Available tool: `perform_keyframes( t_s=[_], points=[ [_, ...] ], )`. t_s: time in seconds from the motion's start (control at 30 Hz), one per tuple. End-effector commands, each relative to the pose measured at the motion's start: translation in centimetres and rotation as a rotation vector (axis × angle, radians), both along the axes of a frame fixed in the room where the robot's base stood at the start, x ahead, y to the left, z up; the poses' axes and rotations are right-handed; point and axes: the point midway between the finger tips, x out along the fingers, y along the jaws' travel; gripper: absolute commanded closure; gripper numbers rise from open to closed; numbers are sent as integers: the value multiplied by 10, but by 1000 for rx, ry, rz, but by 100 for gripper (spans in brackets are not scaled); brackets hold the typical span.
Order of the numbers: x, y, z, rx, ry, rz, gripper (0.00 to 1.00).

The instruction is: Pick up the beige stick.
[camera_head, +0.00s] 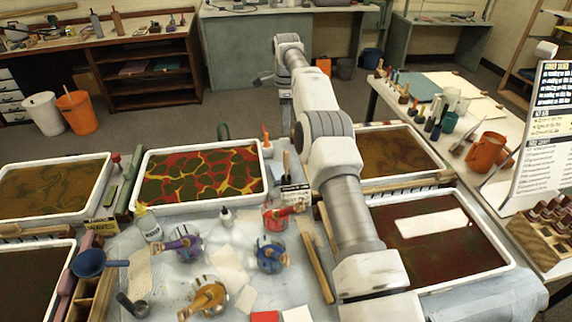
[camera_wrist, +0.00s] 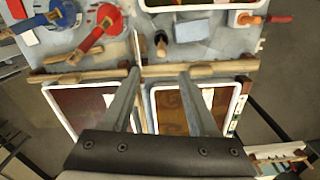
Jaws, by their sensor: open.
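The beige stick (camera_wrist: 215,68) lies across the wrist view, a long thin pale wooden piece with a darker end at the right. In the head view it seems to be the pale strip (camera_head: 327,226) beside my arm, partly covered by it. My gripper (camera_wrist: 160,72) is open and empty in the wrist view. Its fingertips reach toward the stick, which crosses the gap between them. I cannot tell how far above it they are. In the head view the gripper cannot be made out.
Another tan stick (camera_head: 317,268) lies almost in line, nearer. A red-lidded jar (camera_head: 274,215) and a blue-lidded jar (camera_head: 269,256) stand to the left. A tray with white paper (camera_head: 490,262) and a brown tray (camera_head: 432,168) border the right. A dark-handled tool (camera_wrist: 160,42) lies close by.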

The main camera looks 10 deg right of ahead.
Motion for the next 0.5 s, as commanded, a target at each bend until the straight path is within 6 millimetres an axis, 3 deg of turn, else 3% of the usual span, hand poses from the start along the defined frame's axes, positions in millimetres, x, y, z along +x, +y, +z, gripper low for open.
perform_keyframes(
  t_s=[0.5],
  points=[
    [0,0,-102,-1,2,2,40]
  ],
)
